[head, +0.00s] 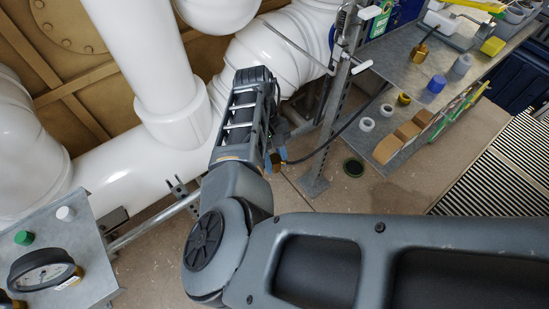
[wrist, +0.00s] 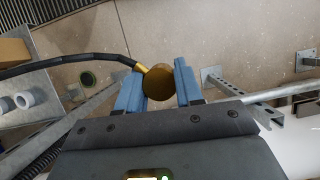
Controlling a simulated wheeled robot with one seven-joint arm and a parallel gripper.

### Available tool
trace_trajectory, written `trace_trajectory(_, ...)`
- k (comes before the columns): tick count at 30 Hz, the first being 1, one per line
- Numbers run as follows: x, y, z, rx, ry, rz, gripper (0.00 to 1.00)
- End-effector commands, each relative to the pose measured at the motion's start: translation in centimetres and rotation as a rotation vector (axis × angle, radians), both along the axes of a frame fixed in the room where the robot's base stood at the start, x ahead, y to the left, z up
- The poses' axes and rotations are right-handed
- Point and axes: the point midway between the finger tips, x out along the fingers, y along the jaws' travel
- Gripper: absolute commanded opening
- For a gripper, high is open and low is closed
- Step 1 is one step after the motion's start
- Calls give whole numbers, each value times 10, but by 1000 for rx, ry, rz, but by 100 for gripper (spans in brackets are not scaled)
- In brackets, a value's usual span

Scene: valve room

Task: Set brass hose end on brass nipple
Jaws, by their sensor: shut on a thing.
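My gripper (wrist: 158,84) has blue fingers and is shut on the brass hose end (wrist: 160,84), a round brass piece in the wrist view. A black hose (wrist: 92,58) runs from it to the left. In the head view the hose end (head: 277,164) is a small brass spot beside my gripper (head: 277,150), over the floor and partly hidden. The hose (head: 330,143) curves from there up toward the shelf. I cannot clearly identify the brass nipple; brass parts show by the gauge (head: 40,270) at the lower left, largely hidden.
A grey panel (head: 75,238) at the left carries a green cap (head: 24,238) and a white cap (head: 65,213). Large white pipes (head: 110,165) fill the back left. A metal post (head: 325,150) and shelves (head: 405,75) with small parts stand right. The floor (head: 330,190) between is mostly clear.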

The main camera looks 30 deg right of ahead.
Motion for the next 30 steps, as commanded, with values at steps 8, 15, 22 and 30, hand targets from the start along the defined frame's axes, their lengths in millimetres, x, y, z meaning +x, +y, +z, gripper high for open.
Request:
trace_trajectory(8,-10,8,-7,-2,2,4,14)
trace_trajectory(15,-31,25,-28,-2,2,5,14)
trace_trajectory(22,-62,42,-56,-5,3,7,14)
trace_trajectory(30,-118,53,-100,-6,2,3,14)
